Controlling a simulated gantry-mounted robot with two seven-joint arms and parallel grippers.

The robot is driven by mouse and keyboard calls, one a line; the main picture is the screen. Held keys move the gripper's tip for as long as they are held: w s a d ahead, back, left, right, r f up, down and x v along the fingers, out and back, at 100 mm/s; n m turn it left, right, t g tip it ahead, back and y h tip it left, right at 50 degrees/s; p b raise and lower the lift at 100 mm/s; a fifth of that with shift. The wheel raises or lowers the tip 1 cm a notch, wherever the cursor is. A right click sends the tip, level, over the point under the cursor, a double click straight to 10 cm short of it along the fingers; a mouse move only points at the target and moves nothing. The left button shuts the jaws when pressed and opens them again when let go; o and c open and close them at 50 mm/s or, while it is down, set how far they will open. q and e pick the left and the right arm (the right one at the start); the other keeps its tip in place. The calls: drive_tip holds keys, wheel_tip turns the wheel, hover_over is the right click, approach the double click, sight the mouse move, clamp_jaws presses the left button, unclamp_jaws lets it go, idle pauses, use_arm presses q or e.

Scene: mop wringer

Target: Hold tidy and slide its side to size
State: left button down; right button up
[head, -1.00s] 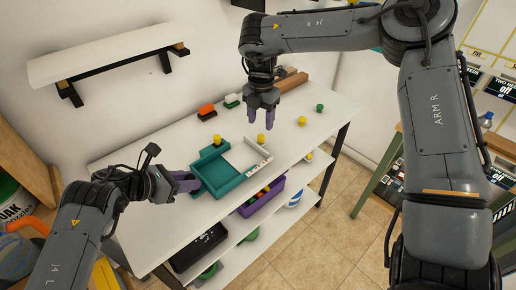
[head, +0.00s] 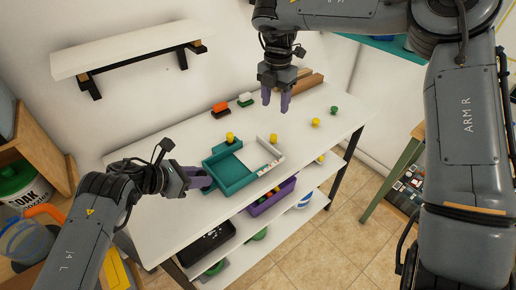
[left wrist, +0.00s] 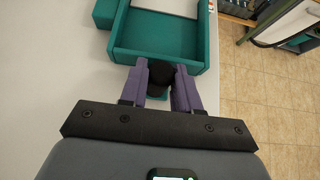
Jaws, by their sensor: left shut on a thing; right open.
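The tidy stands on the white worktop: a teal tray (head: 232,183) on the left and a white sliding side (head: 274,149) on the right. My left gripper (head: 205,179) is at the teal tray's near left end. In the left wrist view my left gripper (left wrist: 171,84) is shut on a dark round knob (left wrist: 185,82) beside the teal wall (left wrist: 150,57). The fingers partly hide the knob. My right gripper (head: 276,98) is open and empty, above the worktop behind the white side and apart from it.
Yellow knob-like pieces (head: 229,137) (head: 316,122) and a green one (head: 334,109) stand around the tidy. Orange (head: 220,109) and white (head: 245,99) brushes lie at the back. A purple bin (head: 268,197) is on the shelf below. The worktop's left part is clear.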

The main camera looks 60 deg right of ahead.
use_arm(q)
drive_tip(key=c, duration=0.7)
unclamp_jaws()
drive_tip(key=shift+f, duration=0.1)
drive_tip(key=shift+c, duration=0.2)
